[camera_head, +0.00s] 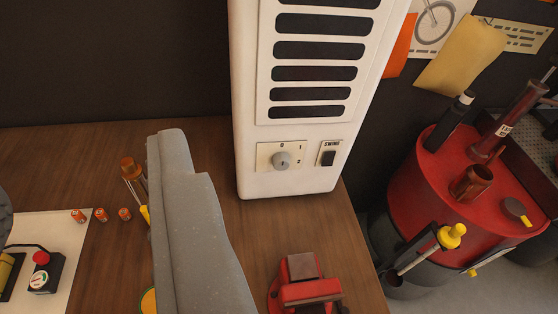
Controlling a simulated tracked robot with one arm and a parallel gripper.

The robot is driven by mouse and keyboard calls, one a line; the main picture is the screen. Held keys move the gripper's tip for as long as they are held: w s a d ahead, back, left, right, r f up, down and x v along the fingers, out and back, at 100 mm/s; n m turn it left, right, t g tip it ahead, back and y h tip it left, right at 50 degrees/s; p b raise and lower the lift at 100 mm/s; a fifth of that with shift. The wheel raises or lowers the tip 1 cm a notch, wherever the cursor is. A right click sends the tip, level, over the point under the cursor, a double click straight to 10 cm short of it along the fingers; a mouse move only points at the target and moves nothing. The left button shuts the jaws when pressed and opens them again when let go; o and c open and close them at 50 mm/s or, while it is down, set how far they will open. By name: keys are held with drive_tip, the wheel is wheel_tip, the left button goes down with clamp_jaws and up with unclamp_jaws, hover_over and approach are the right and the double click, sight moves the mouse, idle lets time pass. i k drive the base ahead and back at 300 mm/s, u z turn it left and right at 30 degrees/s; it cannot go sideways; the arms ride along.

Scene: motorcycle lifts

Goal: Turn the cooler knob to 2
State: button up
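The white cooler (290,186) stands upright on the wooden bench, right of the picture's middle. Its small round grey knob (282,159) sits on a cream plate low on the front. The marks 0, 1 and 2 run from above the knob round to its right. A small dark mark on the knob looks near vertical, but I cannot tell surely which number it points to. My gripper (171,137) seems to be the grey speckled part left of the cooler, apart from the knob. Its fingers cannot be told apart, and nothing held is visible.
A dark SWING switch (328,157) is right of the knob. A red vise-like object (305,288) stands in front of the cooler. A red drum (440,185) stands beyond the bench's right edge.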

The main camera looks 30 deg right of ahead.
sight(281, 162)
drive_tip(key=z, duration=1.9)
drive_tip(key=k, duration=0.95)
drive_tip(key=u, duration=1.4)
drive_tip(key=i, duration=1)
